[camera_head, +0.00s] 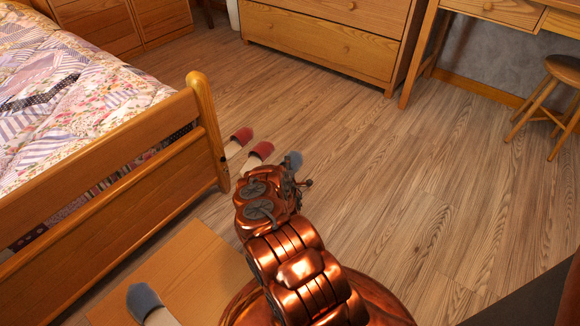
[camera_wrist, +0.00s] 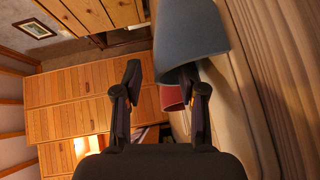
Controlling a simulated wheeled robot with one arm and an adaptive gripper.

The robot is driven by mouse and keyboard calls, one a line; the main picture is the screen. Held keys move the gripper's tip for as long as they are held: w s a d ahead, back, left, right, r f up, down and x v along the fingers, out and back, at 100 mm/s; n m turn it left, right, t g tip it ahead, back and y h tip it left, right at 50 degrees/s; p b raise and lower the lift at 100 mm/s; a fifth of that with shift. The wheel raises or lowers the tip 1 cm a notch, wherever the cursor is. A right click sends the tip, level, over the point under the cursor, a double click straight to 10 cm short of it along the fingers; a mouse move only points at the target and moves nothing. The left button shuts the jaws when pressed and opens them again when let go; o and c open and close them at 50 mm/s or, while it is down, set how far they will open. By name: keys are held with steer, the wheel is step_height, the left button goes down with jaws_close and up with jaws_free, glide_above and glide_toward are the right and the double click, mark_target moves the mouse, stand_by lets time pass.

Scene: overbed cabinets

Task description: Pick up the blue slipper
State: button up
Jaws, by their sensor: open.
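A blue slipper (camera_head: 295,159) shows just beyond my gripper (camera_head: 298,178) in the head view, partly hidden by it. In the wrist view the blue toe of this slipper (camera_wrist: 198,38) is large at the upper right, by the tip of the right finger. My gripper (camera_wrist: 162,78) is open, one finger on each side, with nothing held. I cannot tell whether the right finger touches the slipper. A second blue slipper (camera_head: 143,300) lies at the lower left of the head view, on a tan board.
Two red slippers (camera_head: 241,136) (camera_head: 261,150) lie beside the bed's footboard (camera_head: 130,160); one red toe also shows between my fingers in the wrist view (camera_wrist: 172,96). A dresser (camera_head: 325,40) and a stool (camera_head: 562,70) stand farther back. The wood floor to the right is clear.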

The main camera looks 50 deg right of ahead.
steer(key=shift+c, duration=0.2)
jaws_close()
stand_by(0.3)
